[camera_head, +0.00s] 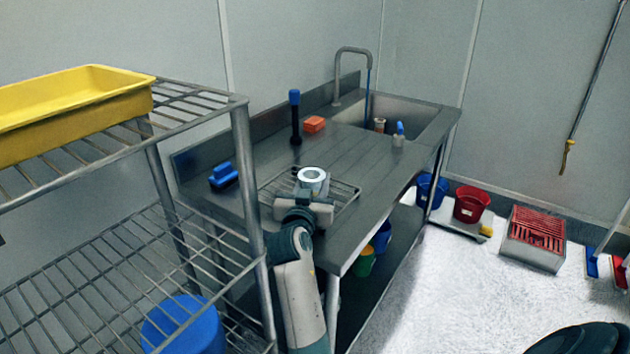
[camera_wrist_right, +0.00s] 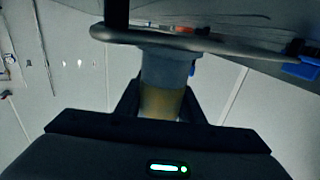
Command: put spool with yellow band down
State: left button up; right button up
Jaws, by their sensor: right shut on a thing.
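The spool with the yellow band (camera_head: 312,175) is at the wire rack (camera_head: 346,203) on the steel counter, its pale round top facing up. In the right wrist view the grey spool (camera_wrist_right: 165,68) shows its yellow band between the fingers. My right gripper (camera_head: 308,195) is shut on it; the fingers also show in the wrist view (camera_wrist_right: 160,108). The rack's rim (camera_wrist_right: 200,42) crosses close to the spool's end. I cannot tell whether the spool touches the rack. My left gripper is not in view.
A blue brush (camera_head: 223,176), a dark blue-topped upright tool (camera_head: 295,115), an orange block (camera_head: 314,124) and a spray bottle (camera_head: 398,135) stand around the counter. The sink (camera_head: 410,115) is at the back. A wire shelf (camera_head: 215,105) with a yellow tray (camera_head: 70,105) stands at left.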

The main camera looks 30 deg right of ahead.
jog(key=shift+f, duration=0.1)
jog(key=o, duration=1.2)
jog(key=shift+r, duration=0.2)
